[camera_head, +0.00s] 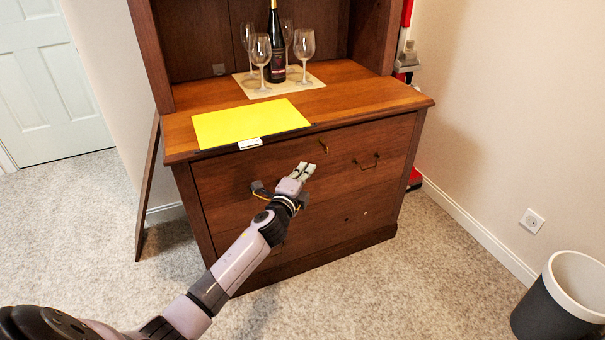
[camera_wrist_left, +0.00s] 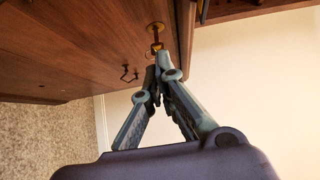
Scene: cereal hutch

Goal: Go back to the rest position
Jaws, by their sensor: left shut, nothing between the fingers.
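My left gripper (camera_head: 303,171) is in front of the wooden hutch's drawer front (camera_head: 235,180). Its fingers are shut with nothing between them, and they also show closed together in the left wrist view (camera_wrist_left: 157,72). My right gripper is in neither view.
A yellow sheet (camera_head: 250,122) lies on the hutch top (camera_head: 370,95). A bottle (camera_head: 276,50) and several wine glasses stand on a mat (camera_head: 252,93) behind it. A bin (camera_head: 555,300) stands at the lower right. A wooden panel (camera_head: 147,190) leans at the left. Carpet is open in front.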

